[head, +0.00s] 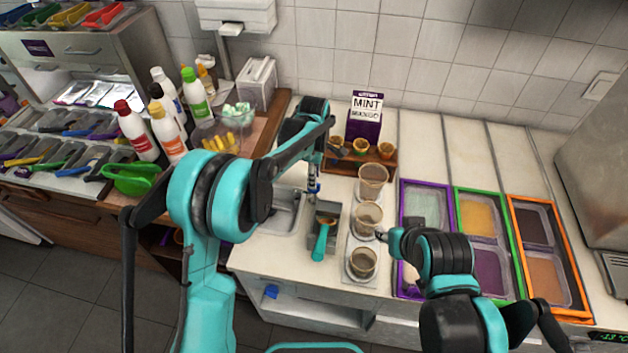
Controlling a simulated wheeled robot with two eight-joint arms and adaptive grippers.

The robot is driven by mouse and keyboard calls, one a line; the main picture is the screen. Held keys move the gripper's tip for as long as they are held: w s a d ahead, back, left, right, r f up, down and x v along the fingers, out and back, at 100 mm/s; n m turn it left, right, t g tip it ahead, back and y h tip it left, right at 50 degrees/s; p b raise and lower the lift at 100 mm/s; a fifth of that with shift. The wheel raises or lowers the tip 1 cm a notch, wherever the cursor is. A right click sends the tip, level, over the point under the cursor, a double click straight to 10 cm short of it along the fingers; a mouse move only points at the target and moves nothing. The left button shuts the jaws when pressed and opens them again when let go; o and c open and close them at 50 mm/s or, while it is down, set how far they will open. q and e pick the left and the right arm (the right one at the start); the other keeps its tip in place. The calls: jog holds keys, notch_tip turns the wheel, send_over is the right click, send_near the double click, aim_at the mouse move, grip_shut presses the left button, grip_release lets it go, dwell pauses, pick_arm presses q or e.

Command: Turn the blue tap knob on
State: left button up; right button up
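A small tap (312,186) with blue on it stands at the back edge of the sink (283,212); the blue part looks like the knob, but is tiny and partly covered. My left arm comes in from the left and reaches over the sink. My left gripper (312,160) points down just above the tap, close to the blue part; I cannot tell whether they touch, or how far its fingers are apart. My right gripper (382,237) is low over the counter beside the middle cup (367,219); its fingers are mostly hidden by its arm.
A teal-handled scoop (322,240) lies in a holder right of the sink. Several cups stand in a row beside it. A purple mint box (365,117) stands behind a wooden cone rack (345,165). Framed topping trays (452,213) fill the right; bottles (135,130) stand left.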

pick_arm(q)
jog(key=shift+f, duration=1.1)
grip_shut()
jog(key=shift+m, duration=0.3)
jog(key=m, duration=0.3)
jog(key=shift+m+b, duration=0.3)
jog(key=shift+b, duration=0.05)
jog(key=m, duration=0.9)
jog(key=shift+b, duration=0.3)
jog(key=m, duration=0.4)
jog(key=shift+m, duration=0.4)
